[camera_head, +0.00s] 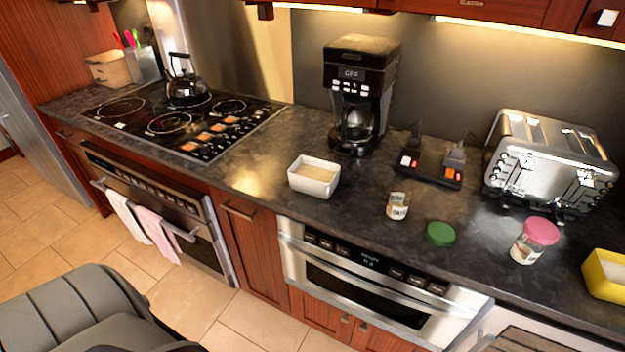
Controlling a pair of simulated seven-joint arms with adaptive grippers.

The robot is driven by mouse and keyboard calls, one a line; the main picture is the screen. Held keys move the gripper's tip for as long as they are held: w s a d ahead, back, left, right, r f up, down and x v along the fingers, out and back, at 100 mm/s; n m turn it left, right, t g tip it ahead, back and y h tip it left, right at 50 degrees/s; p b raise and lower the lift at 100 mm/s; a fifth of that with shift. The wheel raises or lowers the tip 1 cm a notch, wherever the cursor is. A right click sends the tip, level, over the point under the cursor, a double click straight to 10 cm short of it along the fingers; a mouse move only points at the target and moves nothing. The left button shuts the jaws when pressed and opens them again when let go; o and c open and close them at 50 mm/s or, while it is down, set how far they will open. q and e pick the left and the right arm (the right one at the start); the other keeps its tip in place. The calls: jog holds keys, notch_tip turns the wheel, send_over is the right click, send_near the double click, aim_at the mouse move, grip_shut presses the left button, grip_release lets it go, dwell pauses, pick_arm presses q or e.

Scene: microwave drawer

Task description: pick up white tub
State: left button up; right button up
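The white tub (314,188) stands upright on the dark countertop, left of and in front of the coffee maker. It is a small open rectangular tub with rounded corners, and its inside looks beige. Whether that is contents or just its inner surface, I cannot tell. Nothing touches it or covers it. Neither my left nor my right gripper is in view.
The coffee maker (358,95) stands behind the tub. Right of the tub are a small jar (397,206), a green lid (440,234), a pink-lidded jar (535,240), a toaster (548,165) and a yellow tub (606,275). The cooktop (185,120) lies left. The counter beside the tub is clear.

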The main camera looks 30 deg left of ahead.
jog(key=shift+c, duration=0.3)
jog(key=c, duration=0.9)
jog(key=shift+c, duration=0.2)
